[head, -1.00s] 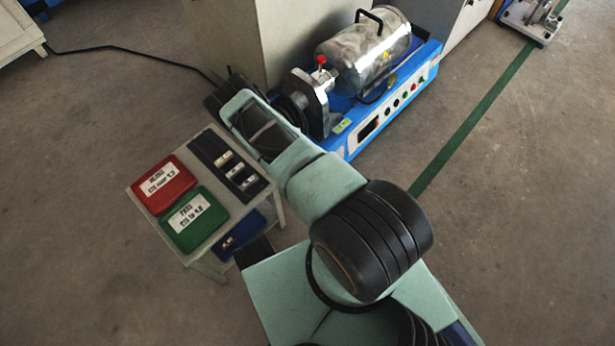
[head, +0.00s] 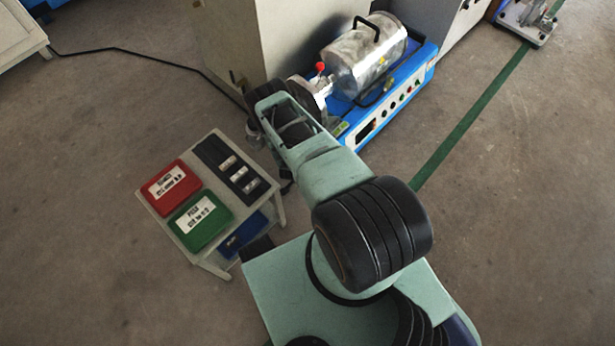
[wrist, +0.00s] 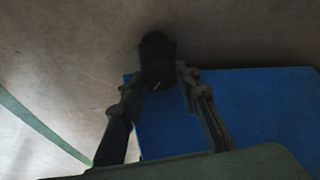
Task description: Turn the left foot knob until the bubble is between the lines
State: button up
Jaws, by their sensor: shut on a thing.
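In the wrist view my gripper (wrist: 161,76) has its two dark fingers closed on a black knob (wrist: 157,50), which shows between and beyond the fingertips. The knob is at the edge of a blue base (wrist: 260,115). In the head view the blue machine (head: 428,66) carries a shiny metal drum (head: 352,66) with a black handle. My arm covers its near left end, so the gripper and knob are hidden there. I cannot make out the bubble or its lines in either view; the knob's white mark is tiny and blurred.
A small table (head: 158,208) left of my arm holds a red case (head: 170,187), a green case (head: 200,222) and a dark tray with several blocks (head: 232,168). A grey cabinet (head: 235,45) stands behind the machine. A black cable crosses the floor. Open floor lies right.

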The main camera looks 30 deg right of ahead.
jog(key=o, duration=1.2)
jog(key=shift+c, duration=0.2)
jog(key=shift+r, duration=0.1)
notch_tip(320, 180, up, 10)
jog(key=shift+d, duration=0.1)
